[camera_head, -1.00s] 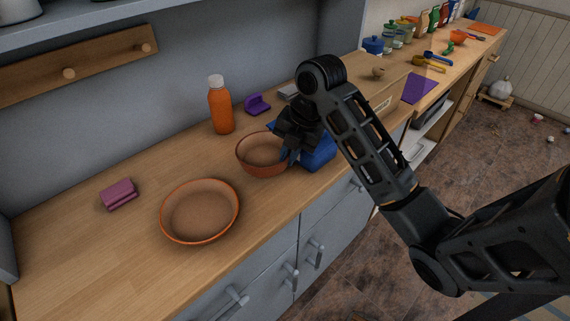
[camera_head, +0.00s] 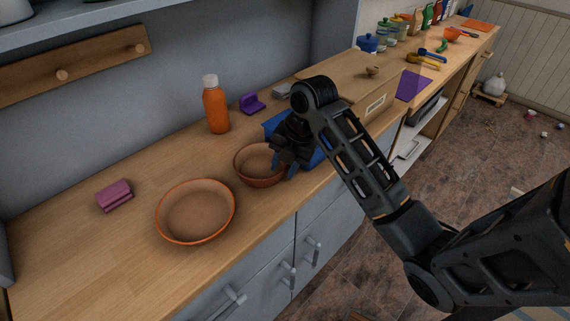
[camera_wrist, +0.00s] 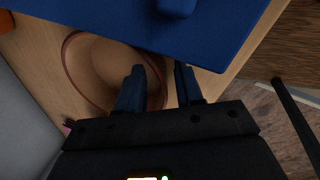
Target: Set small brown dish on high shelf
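The small brown dish (camera_head: 253,178) is a round bowl with a reddish rim on the wooden counter, right of a larger brown dish (camera_head: 196,212). My gripper (camera_head: 281,170) is at its right side, pointing down. In the wrist view, the fingers of my gripper (camera_wrist: 158,88) are apart, with one finger over the inside of the small dish (camera_wrist: 108,65) and the other outside its right rim. Nothing is clamped between them. The high shelf (camera_head: 95,22) crosses the top left of the head view.
A blue object (camera_head: 318,158) lies close behind and right of the dish. An orange bottle (camera_head: 216,112), a purple item (camera_head: 252,104) and a pink sponge-like item (camera_head: 115,195) stand on the counter. A peg rail (camera_head: 100,62) hangs below the shelf.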

